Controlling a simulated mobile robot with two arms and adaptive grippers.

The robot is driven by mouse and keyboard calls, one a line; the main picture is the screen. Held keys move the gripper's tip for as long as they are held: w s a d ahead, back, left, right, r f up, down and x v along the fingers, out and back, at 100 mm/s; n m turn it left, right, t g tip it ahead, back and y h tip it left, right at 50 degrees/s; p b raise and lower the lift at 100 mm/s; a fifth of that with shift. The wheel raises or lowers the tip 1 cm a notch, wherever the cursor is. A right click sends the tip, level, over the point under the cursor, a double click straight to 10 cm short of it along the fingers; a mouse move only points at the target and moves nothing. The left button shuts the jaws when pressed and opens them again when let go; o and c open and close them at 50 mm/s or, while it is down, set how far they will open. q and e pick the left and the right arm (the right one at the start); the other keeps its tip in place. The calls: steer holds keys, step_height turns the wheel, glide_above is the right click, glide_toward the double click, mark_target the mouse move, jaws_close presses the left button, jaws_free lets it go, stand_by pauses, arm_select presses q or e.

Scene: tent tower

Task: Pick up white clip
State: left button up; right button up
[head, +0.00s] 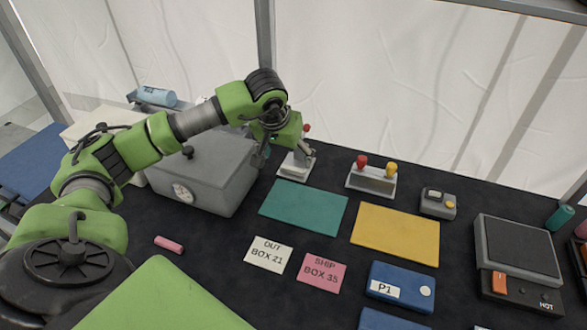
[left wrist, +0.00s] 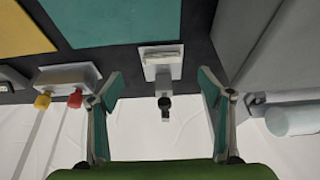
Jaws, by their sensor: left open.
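My left gripper (head: 284,152) is open and empty, pointing down over the back of the table beside the grey box. Below it is a small pale stand (head: 297,165) with a red-knobbed upright, partly hidden by the fingers. In the left wrist view, the stand (left wrist: 161,62) lies between and beyond the two spread fingertips (left wrist: 160,88). A dark upright part with a small pale piece (left wrist: 165,112) sticks out from it towards the camera. I cannot tell for sure which pale part is the white clip. My right gripper is not in view.
The grey box (head: 205,172) with a dial stands close left of the gripper. A base with red and yellow knobs (head: 371,180) stands to the right. Flat green (head: 303,208) and yellow (head: 396,233) mats lie in front. A white wall is behind.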

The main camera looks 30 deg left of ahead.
mark_target(292, 170)
arm_select(q)
steer(key=x, duration=0.3)
steer(key=shift+w+f, duration=0.1)
steer(key=shift+f, duration=0.05)
steer(key=shift+w+a+f+p, duration=0.1)
steer(key=shift+w+f+p, duration=0.15)
steer(key=shift+f+p, duration=0.35)
steer(key=x, duration=0.2)
steer(key=p+x, duration=0.1)
steer(key=x, duration=0.1)
steer(key=shift+w+a+r+p, duration=0.1)
steer(key=shift+w+a+p, duration=0.1)
steer(key=shift+p, duration=0.1)
steer(key=c, duration=0.8)
